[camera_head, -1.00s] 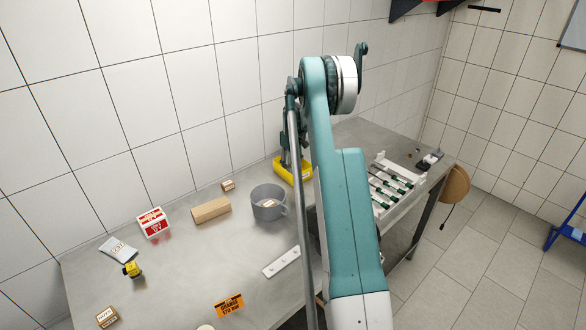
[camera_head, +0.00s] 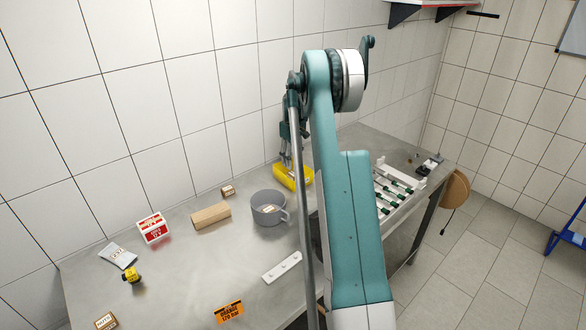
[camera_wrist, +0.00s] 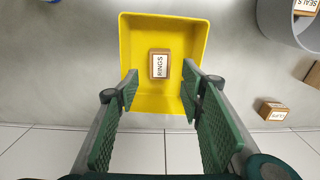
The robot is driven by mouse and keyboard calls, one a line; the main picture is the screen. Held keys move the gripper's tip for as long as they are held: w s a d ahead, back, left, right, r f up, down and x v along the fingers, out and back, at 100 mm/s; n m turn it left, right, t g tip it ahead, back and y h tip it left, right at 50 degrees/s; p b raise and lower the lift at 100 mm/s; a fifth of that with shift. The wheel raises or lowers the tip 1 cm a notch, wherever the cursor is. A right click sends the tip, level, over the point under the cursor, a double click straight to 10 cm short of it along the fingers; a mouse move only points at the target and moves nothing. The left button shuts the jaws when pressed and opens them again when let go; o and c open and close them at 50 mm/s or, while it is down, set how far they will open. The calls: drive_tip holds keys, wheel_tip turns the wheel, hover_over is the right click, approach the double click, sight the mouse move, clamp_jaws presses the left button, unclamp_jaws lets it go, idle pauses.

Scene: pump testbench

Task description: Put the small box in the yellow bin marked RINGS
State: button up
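The yellow bin (camera_wrist: 183,25) shows in the wrist view below my gripper, and in the head view (camera_head: 306,184) it stands on the bench, partly behind my arm. A small brown box with a white RINGS label (camera_wrist: 160,64) lies inside the bin, on its floor. The bin itself shows no readable mark. My gripper (camera_wrist: 160,82) is open and empty, with its fingers parted to either side of the box in the wrist view and a gap on each side. In the head view my gripper (camera_head: 288,161) is above the bin.
A grey mug-like container (camera_head: 268,209) stands beside the bin with a labelled box inside. A wooden block (camera_head: 211,216) and another small box (camera_head: 228,191) lie to the left. A white rack (camera_head: 398,188) stands to the right. The front middle of the bench is mostly clear.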

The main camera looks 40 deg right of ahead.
drive_tip(key=shift+r, duration=2.35)
drive_tip(key=s+a+r+t, duration=0.1)
drive_tip(key=s+a+r, duration=0.1)
drive_tip(key=a+r, duration=0.6)
drive_tip(key=s+a+r, duration=0.2)
drive_tip(key=a+r, duration=0.4)
drive_tip(key=a, duration=0.4)
drive_tip(key=s+a+r+t, duration=0.1)
drive_tip(key=s+a+r, duration=0.2)
drive_tip(key=a, duration=0.2)
drive_tip(key=s+a+r+h, duration=0.1)
drive_tip(key=s+a+r, duration=0.15)
drive_tip(key=a, duration=0.35)
drive_tip(key=s+a+r+t, duration=0.1)
drive_tip(key=s+a+r, duration=0.2)
drive_tip(key=s+a, duration=0.15)
drive_tip(key=s+a+t, duration=0.2)
drive_tip(key=s+a, duration=1.2)
drive_tip(key=s+a+f+t, duration=0.1)
drive_tip(key=s+a+f, duration=0.2)
drive_tip(key=s, duration=0.4)
drive_tip(key=s+a+f+t+y, duration=0.1)
drive_tip(key=s+a+f, duration=0.2)
drive_tip(key=s+a, duration=0.3)
drive_tip(key=shift+s+a, duration=0.25)
drive_tip(key=shift+s, duration=0.55)
